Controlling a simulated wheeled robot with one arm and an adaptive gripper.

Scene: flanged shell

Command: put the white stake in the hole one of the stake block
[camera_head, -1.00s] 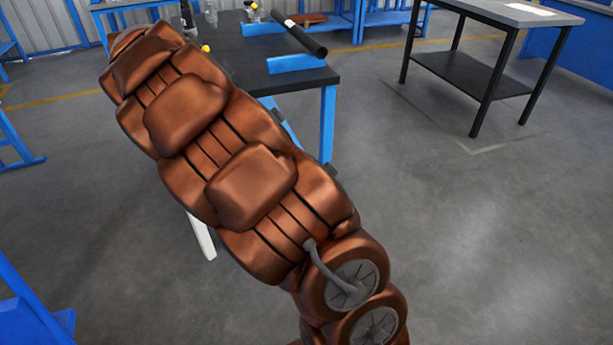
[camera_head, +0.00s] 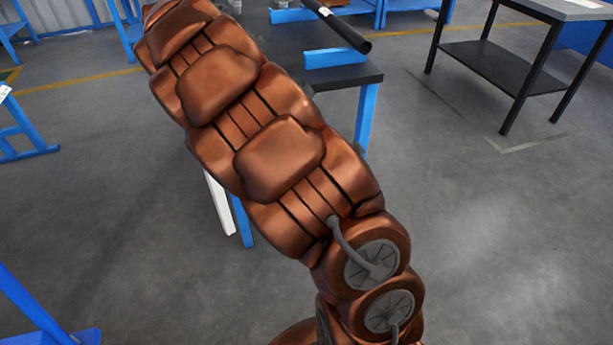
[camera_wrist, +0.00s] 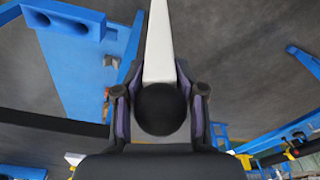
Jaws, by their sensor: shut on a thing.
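In the wrist view my gripper (camera_wrist: 160,100) is shut on the white stake (camera_wrist: 158,45), close to its round black end. The stake's white shaft runs away from the fingers to the top edge of the picture, and its far tip is out of view. A blue block with dark round holes (camera_wrist: 57,18), which looks like the stake block, is at the upper left, apart from the stake. In the head view my arm hides the gripper. A white strip (camera_head: 218,203) shows beside my arm there; I cannot tell whether it is the stake.
A dark-topped table with blue legs (camera_head: 362,76) stands behind my arm, carrying a black tube (camera_head: 340,25) on blue supports. Another table (camera_head: 525,75) with black legs stands at the right. Open grey floor (camera_head: 480,250) lies to the right of my arm.

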